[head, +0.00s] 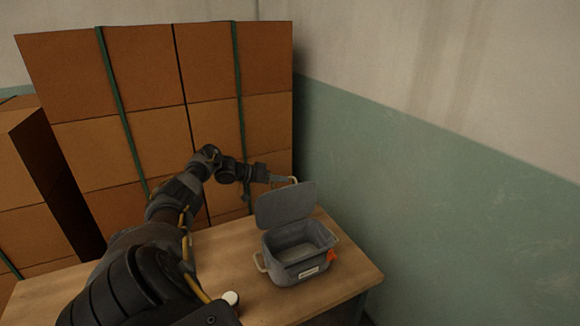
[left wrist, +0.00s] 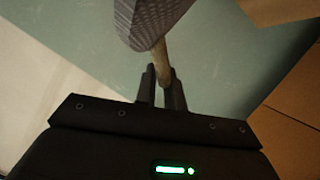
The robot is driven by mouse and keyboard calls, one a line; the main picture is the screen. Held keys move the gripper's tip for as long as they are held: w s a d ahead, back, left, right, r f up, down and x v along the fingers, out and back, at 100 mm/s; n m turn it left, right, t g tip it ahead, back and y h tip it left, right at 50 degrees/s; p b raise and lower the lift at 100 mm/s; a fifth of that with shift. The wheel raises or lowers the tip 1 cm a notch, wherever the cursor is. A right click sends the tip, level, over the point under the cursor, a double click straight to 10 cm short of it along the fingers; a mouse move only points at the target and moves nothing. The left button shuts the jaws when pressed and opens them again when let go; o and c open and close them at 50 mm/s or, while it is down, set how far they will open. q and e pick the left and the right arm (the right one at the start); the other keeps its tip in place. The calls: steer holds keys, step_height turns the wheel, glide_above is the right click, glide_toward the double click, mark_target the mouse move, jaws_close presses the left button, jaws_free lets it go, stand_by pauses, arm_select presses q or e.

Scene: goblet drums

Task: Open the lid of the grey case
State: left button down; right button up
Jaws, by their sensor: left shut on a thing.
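The grey case (head: 298,272) stands on the wooden table, with a tan handle at each side and an orange tag on its front right. Its lid (head: 286,205) stands up at the back edge, and the case's inside shows. My left gripper (head: 285,181) is at the top of the raised lid, shut on the lid's tan handle. In the left wrist view the two dark fingers (left wrist: 161,82) close around the tan handle (left wrist: 159,58), with the grey lid (left wrist: 148,20) beyond. My right gripper is not in view.
The wooden table (head: 350,285) has free room around the case. Stacked brown boxes (head: 150,100) with green straps stand behind, and a wall (head: 430,190) is to the right.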

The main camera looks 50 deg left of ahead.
arm_select(q)
steer(key=shift+f, duration=0.15)
steer(key=c, duration=1.5)
jaws_free()
steer(key=shift+s+a, duration=0.1)
steer(key=shift+s, duration=0.05)
steer(key=v, duration=1)
steer(key=shift+s+a, duration=0.1)
steer(key=shift+s, duration=0.2)
